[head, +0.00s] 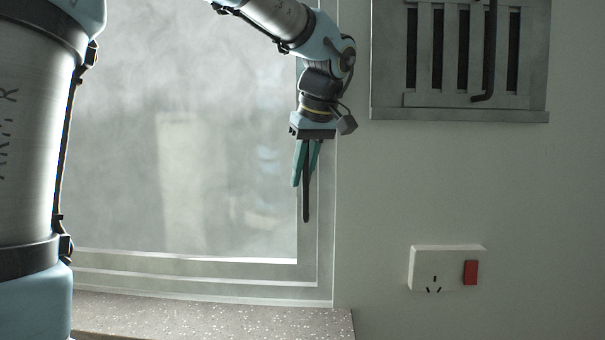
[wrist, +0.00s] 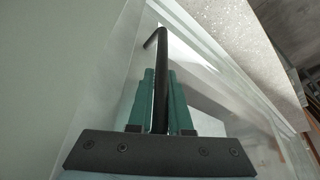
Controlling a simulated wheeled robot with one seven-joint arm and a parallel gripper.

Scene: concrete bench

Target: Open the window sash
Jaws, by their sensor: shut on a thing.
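The window sash (head: 308,235) has a pale grey frame around a hazy pane (head: 190,160). A dark bar-shaped handle (head: 306,205) hangs down along its right side. My gripper (head: 305,180) points down at the handle, and its teal fingers are shut on it. In the wrist view the black handle (wrist: 160,75) runs between the two fingers of my gripper (wrist: 158,90) and bends at its far end. The sash looks flush with the outer frame, though a small opening cannot be ruled out. The top of the handle is hidden by my gripper.
A speckled sill (head: 220,315) runs below the window. To the right, a slatted grey vent panel (head: 420,110) with a dark hooked bar is on the wall. A white socket (head: 445,268) with a red switch sits lower. The wall between them is clear.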

